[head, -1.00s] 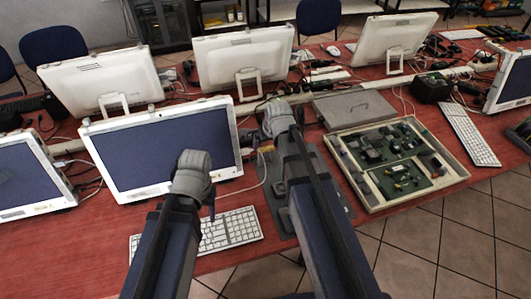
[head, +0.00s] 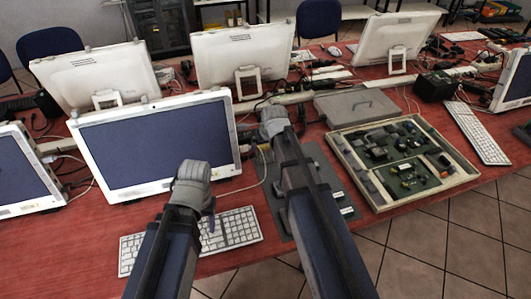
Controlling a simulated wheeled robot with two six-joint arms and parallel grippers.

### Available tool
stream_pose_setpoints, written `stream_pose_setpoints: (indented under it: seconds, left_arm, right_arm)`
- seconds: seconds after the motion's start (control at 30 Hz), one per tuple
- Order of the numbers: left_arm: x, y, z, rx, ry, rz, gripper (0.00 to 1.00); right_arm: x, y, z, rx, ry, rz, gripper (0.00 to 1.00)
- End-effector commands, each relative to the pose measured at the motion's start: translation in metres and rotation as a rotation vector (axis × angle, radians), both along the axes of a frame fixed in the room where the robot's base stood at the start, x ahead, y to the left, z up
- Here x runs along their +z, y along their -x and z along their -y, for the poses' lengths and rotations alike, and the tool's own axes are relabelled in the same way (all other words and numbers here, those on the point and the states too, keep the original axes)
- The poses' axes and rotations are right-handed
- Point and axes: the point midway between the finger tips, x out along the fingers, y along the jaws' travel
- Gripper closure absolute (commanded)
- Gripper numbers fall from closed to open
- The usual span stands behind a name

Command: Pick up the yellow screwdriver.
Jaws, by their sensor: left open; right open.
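I cannot make out a yellow screwdriver clearly; a small yellowish patch (head: 263,147) shows just below my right gripper, too small to identify. My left gripper (head: 209,212) is open over the white keyboard (head: 240,228) in front of the near monitor. My arms hide part of the keyboard and mat. The fingertips are small and partly hidden.
The near monitor (head: 155,145) stands behind my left gripper. A tray of circuit boards (head: 385,202) and a closed grey case (head: 355,107) lie to the right. Cables and more monitors fill the back. Red tabletop (head: 85,235) is bare at front left.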

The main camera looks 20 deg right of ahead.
Motion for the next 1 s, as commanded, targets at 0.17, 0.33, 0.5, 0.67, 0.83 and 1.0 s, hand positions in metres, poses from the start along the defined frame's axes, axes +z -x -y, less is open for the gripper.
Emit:
stream_pose_setpoints:
  seconds: [0.17, 0.33, 0.5, 0.67, 0.83, 1.0]
  left_arm:
    - [0.0015, 0.0000, 0.0000, 0.000, 0.000, 0.000, 0.44]
    - [0.0015, 0.0000, 0.0000, 0.000, 0.000, 0.000, 0.44]
    - [0.0014, 0.0000, 0.0000, 0.000, 0.000, 0.000, 0.44]
    - [0.0014, 0.0000, 0.0000, 0.000, 0.000, 0.000, 0.44]
    - [0.0014, 0.0000, 0.0000, 0.000, 0.000, 0.000, 0.44]
    - [0.0014, 0.0000, 0.0000, 0.000, 0.000, 0.000, 0.44]
  right_arm:
    - [0.0015, 0.0003, -0.0001, 0.000, 0.000, 0.000, 0.03]
    - [0.0015, 0.0004, -0.0001, 0.000, 0.000, 0.000, 0.22]
    - [0.0015, 0.0004, -0.0001, 0.000, 0.000, 0.000, 0.42]
    - [0.0014, 0.0005, -0.0001, 0.000, 0.000, 0.000, 0.60]
    - [0.0014, 0.0005, -0.0001, 0.000, 0.000, 0.000, 0.79]
    - [0.0015, 0.0004, -0.0001, 0.000, 0.000, 0.000, 0.79]
